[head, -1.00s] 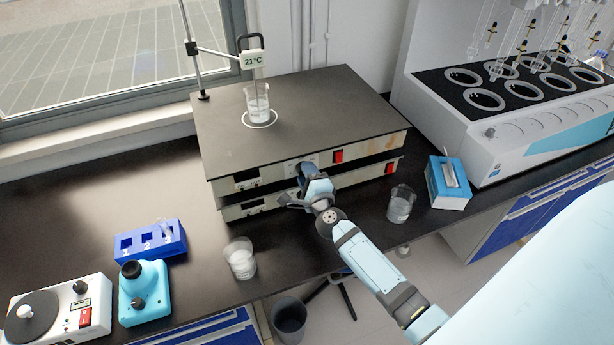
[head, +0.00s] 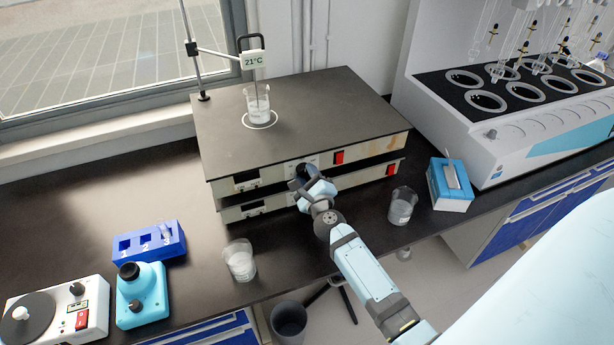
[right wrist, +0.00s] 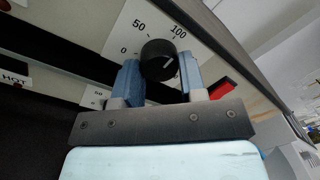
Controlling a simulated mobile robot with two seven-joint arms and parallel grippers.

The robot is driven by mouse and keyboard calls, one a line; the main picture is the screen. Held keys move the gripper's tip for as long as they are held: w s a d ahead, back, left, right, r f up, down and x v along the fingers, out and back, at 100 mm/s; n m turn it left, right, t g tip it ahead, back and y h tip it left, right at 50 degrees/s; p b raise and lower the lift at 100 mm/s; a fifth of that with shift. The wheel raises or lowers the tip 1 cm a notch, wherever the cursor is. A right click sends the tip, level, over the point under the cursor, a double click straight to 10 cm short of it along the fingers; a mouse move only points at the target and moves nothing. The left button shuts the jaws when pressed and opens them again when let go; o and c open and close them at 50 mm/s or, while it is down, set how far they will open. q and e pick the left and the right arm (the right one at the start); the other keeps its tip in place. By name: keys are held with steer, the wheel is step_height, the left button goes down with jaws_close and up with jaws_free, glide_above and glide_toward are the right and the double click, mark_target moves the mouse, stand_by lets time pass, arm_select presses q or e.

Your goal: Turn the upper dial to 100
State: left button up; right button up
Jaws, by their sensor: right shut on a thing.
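The upper dial (right wrist: 158,61) is a round black knob on the pale front panel of the upper hot plate (head: 230,150). In the right wrist view its white line points up and right, roughly toward the printed 100; 50 is at upper left and 0 at left. My right gripper (right wrist: 160,78) is shut on the dial, one blue finger on each side. In the head view my right gripper (head: 306,180) is at the panel and largely hides the dial. My left gripper is not in view.
A second hot plate (head: 340,182) sits directly below. A red switch (head: 339,157) is right of the dial. A beaker (head: 257,104) stands on the upper plate under a 21°C thermometer (head: 254,60). Beakers (head: 240,260) (head: 402,206) and a blue box (head: 450,186) stand near the bench edge.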

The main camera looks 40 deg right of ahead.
stand_by(0.3)
steer(key=o, duration=0.9)
steer(key=shift+o, duration=0.2)
steer(key=b+v, duration=0.2)
steer(key=v, duration=1.1)
steer(key=shift+s+b, duration=0.35)
steer(key=shift+s, duration=0.05)
steer(key=shift+a, duration=0.15)
